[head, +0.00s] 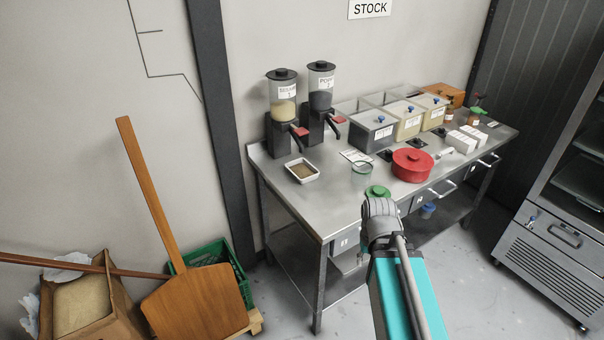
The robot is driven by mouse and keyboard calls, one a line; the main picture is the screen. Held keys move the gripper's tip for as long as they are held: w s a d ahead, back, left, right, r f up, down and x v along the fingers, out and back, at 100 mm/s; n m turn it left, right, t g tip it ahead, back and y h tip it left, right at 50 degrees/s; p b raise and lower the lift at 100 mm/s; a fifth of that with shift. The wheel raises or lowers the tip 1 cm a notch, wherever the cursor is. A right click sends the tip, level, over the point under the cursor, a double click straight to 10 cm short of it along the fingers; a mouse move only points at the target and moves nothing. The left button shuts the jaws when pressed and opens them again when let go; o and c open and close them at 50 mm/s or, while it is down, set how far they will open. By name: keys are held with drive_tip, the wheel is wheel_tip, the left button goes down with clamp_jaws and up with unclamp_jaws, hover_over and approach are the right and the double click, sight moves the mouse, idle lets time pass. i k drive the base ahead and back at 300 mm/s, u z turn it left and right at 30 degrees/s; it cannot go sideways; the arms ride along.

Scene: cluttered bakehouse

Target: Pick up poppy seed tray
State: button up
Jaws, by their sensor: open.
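A small white tray (302,170) with a grey-brown, grainy fill sits on the left part of the steel table (322,212), near its left edge. It carries no label that I can read, so I cannot tell for sure that the fill is poppy seed. A dispenser with dark contents (320,100), its label seeming to read poppy, stands behind it. A dispenser with pale contents (283,112) stands to its left. My arm rises from the bottom, right of the tray and apart from it in the picture. My gripper's fingers do not show.
A glass jar (361,173), a green-lidded item (377,192) and a red round container (412,166) stand right of the tray. Several clear bins (408,117) line the back. A wooden peel (195,303) leans at the left by a green crate (208,254).

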sight(301, 169)
drive_tip(key=u, duration=0.05)
drive_tip(key=i, duration=1)
drive_tip(key=z, duration=0.05)
